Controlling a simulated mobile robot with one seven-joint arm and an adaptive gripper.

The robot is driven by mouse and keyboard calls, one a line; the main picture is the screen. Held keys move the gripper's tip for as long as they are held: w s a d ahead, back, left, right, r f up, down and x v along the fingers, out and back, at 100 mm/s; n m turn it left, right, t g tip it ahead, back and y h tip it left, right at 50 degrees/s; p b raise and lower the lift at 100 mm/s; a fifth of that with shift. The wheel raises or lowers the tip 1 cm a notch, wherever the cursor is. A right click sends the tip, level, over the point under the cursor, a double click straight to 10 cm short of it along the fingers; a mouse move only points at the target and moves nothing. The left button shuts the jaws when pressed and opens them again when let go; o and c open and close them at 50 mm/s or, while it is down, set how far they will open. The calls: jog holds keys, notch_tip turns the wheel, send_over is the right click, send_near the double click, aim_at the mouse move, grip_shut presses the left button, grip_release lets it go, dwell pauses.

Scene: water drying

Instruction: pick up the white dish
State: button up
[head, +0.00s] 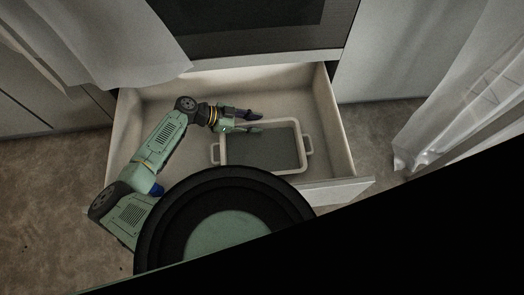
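The white dish (303,151) is a rectangular tray with a pale rim, a grey inside and a handle at each short end. It lies in the open drawer (155,105), right of the drawer's middle. My gripper (260,121) is at the dish's far left corner, pointing right. Its two dark fingers are spread apart, one beyond the far rim and one over or near the rim. Nothing shows between the fingers. I cannot tell whether a finger touches the dish. The near left part of the dish is partly hidden by my own body.
The drawer's right wall (335,130) stands close to the dish's right handle. A dark oven front (245,25) rises behind the drawer. White curtains hang at the upper left (110,40) and right (455,85).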

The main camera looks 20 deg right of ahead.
jog(key=shift+d+f, duration=0.15)
jog(key=shift+d, duration=0.15)
jog(key=shift+c, duration=0.3)
grip_shut()
dwell(0.6)
